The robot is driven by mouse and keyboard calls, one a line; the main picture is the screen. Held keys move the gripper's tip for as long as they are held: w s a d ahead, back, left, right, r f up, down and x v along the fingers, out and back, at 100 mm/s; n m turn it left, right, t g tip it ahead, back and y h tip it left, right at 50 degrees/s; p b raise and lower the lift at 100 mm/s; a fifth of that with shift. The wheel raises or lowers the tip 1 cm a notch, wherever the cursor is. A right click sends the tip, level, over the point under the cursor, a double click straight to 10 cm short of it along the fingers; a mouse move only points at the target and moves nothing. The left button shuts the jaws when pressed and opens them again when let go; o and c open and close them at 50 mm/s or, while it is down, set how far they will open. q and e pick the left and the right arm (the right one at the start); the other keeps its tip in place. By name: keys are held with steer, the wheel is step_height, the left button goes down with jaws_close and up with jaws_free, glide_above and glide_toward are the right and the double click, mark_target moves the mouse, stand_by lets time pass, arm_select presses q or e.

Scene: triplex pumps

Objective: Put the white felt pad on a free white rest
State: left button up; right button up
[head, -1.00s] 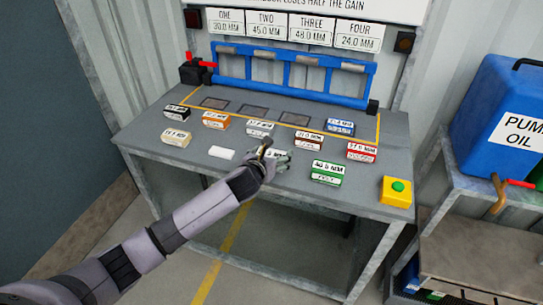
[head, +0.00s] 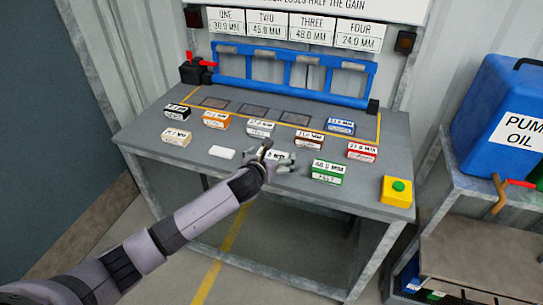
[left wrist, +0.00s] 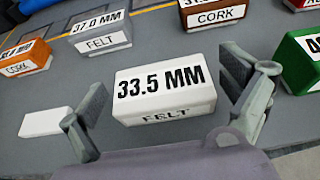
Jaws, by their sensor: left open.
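The white felt pad (left wrist: 165,95), a block marked 33.5 MM FELT, lies on the grey bench between the spread fingers of my left gripper (left wrist: 170,98) in the left wrist view. The gripper is open, with a gap to the pad on both sides. In the head view the left gripper (head: 268,158) is over the bench's front middle and partly hides the pad (head: 283,155). A bare, flat white rest (head: 222,152) lies just left of the gripper; it also shows in the left wrist view (left wrist: 45,122). My right gripper is not in view.
Other labelled blocks surround the pad: grey (head: 260,128), brown (head: 309,141), green (head: 328,171), cream (head: 176,137) and orange (head: 215,120). A yellow button box (head: 397,191) is at the right edge. A blue frame (head: 290,75) stands at the back.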

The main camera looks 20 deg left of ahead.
arm_select(q)
steer(key=shift+r, duration=0.15)
steer(key=v, duration=1.2)
